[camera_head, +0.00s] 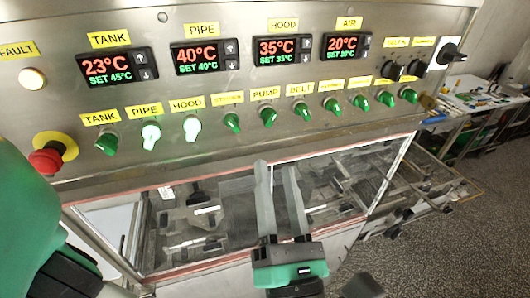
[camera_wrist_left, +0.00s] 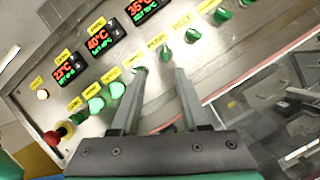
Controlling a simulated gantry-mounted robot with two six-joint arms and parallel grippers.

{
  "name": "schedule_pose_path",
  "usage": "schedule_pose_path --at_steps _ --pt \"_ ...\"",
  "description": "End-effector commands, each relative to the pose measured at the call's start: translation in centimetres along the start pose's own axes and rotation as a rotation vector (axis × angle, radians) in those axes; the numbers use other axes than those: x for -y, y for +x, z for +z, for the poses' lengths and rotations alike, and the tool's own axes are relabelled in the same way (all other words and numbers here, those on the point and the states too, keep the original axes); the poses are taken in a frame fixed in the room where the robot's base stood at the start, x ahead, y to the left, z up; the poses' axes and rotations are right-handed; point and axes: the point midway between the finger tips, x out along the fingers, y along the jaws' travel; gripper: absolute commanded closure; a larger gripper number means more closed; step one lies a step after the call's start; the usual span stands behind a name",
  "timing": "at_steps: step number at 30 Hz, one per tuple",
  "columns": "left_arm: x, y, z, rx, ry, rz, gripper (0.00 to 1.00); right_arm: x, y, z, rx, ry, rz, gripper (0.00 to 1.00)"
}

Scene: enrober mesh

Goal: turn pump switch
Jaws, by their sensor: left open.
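The pump switch (camera_head: 268,117) is a green knob on the steel panel under the yellow PUMP label (camera_head: 266,93). It is unlit and its handle looks slightly tilted. My left gripper (camera_head: 276,166) is below it in the head view, fingers pointing up toward the panel, open and empty. In the left wrist view the pump switch (camera_wrist_left: 167,55) shows just beyond the gap between the open fingertips (camera_wrist_left: 160,71). I see no contact with it. The left fingertip overlaps the stirrer switch (camera_wrist_left: 140,70) in that view. My right gripper is not in view.
Lit pipe (camera_head: 151,134) and hood (camera_head: 192,128) switches are to the left; the belt switch (camera_head: 300,111) is close on the right. A red emergency button (camera_head: 46,160) is at far left. A clear-windowed enclosure (camera_head: 200,262) lies below the panel.

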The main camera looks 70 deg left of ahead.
Motion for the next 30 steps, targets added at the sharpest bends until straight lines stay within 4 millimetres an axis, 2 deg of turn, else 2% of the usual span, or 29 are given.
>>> schedule_pose_path --at_steps 1,3,10,14,21,24,30 --pt "0.8 -1.1 -0.8 0.016 -0.001 -0.018 0.55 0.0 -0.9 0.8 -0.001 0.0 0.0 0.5" --pt "0.9 -1.6 -0.8 0.025 -0.005 -0.03 0.55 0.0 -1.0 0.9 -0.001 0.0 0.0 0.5" --pt "0.6 -0.6 -0.3 0.025 -0.006 -0.028 0.55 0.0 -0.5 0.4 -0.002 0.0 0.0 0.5" --pt "0.5 1.6 -0.2 0.023 -0.007 -0.024 0.55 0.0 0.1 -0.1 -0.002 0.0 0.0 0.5" --pt "0.6 7.1 0.0 0.022 -0.006 -0.022 0.55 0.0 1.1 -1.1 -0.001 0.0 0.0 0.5" --pt "0.7 8.8 -0.1 0.022 -0.007 -0.023 0.55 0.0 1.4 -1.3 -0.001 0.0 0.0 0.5" --pt "0.9 10.2 -0.1 0.025 -0.008 -0.027 0.55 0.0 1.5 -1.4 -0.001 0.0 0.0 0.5"
